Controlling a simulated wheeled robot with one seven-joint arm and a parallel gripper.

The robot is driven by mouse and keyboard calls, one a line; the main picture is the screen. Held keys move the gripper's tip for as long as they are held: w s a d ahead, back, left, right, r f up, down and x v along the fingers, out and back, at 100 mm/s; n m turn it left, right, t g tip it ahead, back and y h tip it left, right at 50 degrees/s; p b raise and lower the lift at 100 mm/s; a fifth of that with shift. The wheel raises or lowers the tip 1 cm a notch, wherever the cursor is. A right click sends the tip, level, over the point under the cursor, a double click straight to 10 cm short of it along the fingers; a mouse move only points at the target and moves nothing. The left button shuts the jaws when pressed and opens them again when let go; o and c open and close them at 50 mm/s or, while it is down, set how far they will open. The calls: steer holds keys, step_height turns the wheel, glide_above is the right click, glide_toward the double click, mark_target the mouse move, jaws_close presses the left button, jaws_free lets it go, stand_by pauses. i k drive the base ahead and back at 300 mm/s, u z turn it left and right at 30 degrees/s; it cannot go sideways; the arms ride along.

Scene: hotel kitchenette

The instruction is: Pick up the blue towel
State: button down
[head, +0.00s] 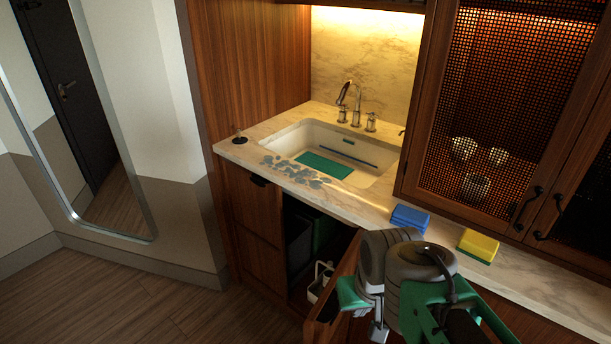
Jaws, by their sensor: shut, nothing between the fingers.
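The blue towel (410,219) is a small folded block lying on the marble counter, right of the sink and near the front edge. My gripper (378,331) is low in the head view, in front of the counter and nearer to me than the towel. It is shut and empty, apart from the towel. My arm covers part of the counter front just below the towel.
The sink (373,180) holds a green mat (323,164). A cabinet door (336,285) stands open under the counter near my arm.

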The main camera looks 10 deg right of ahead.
mark_target(402, 216)
steer(key=k, duration=0.5)
steer(key=z, duration=1)
steer(key=i, duration=0.85)
steer(key=u, duration=1.85)
